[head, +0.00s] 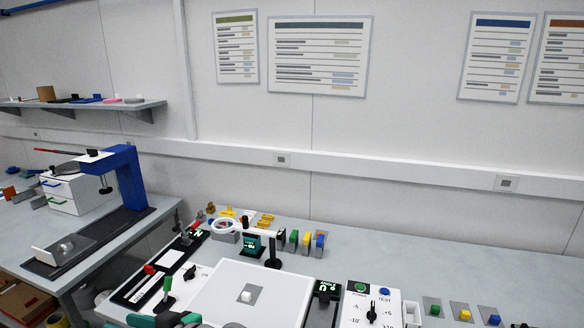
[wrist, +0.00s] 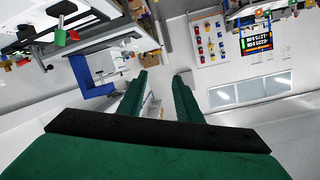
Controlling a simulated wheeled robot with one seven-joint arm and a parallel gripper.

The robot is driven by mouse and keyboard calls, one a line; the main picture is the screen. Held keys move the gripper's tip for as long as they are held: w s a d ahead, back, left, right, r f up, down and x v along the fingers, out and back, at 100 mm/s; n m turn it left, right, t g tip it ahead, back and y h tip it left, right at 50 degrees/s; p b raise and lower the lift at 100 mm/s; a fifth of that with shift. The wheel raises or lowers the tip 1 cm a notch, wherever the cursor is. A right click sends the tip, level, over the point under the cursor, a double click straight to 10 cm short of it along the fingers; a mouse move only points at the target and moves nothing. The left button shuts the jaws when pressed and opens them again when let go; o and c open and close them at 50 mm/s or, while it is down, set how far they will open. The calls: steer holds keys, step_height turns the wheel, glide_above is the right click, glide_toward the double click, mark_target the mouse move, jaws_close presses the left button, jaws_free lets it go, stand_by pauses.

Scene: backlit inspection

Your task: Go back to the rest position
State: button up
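My gripper (wrist: 162,82) shows in the wrist view as two long green fingers reaching away from a black crossbar. The fingers are apart, with only the room showing between them, so it is open and empty. The wrist view is strongly tilted; benches, wall and windows show far beyond the fingers, and nothing touches them. In the head view, green and dark parts that look like my arm show at the bottom edge, cut off by the frame. My gripper's fingertips cannot be made out there.
A bench (head: 405,258) carries a white light panel (head: 224,302), a control box (head: 361,305) and several small coloured blocks. A blue stand (head: 127,177) is on the left bench, below a wall shelf (head: 78,106). The bench's back right is fairly clear.

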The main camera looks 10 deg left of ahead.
steer(key=w+d+f+m+t+h, duration=0.1)
steer(key=d+f+m+t+h, duration=0.7)
steer(key=d+f+m+t, duration=0.95)
steer(key=s+d+f+n+g+h, duration=0.1)
steer(key=s+d+f+h, duration=0.15)
steer(key=s+d, duration=0.2)
steer(key=s+d+f+g+h, duration=0.1)
steer(key=s+d+f, duration=0.2)
steer(key=d, duration=0.3)
steer(key=s+d+f+n+g+h, duration=0.1)
steer(key=s+d+f+g+h, duration=0.15)
steer(key=d, duration=0.25)
steer(key=s+d+n, duration=0.1)
steer(key=s+d, duration=0.3)
steer(key=s, duration=0.3)
steer(key=s+d+r+n+h, duration=0.1)
steer(key=s+d+n, duration=0.1)
steer(key=s+d, duration=0.2)
steer(key=s, duration=0.3)
steer(key=shift+d+t, duration=0.3)
steer(key=shift+d, duration=0.05)
steer(key=shift+s+a+r+n, duration=0.1)
steer(key=shift+n, duration=0.15)
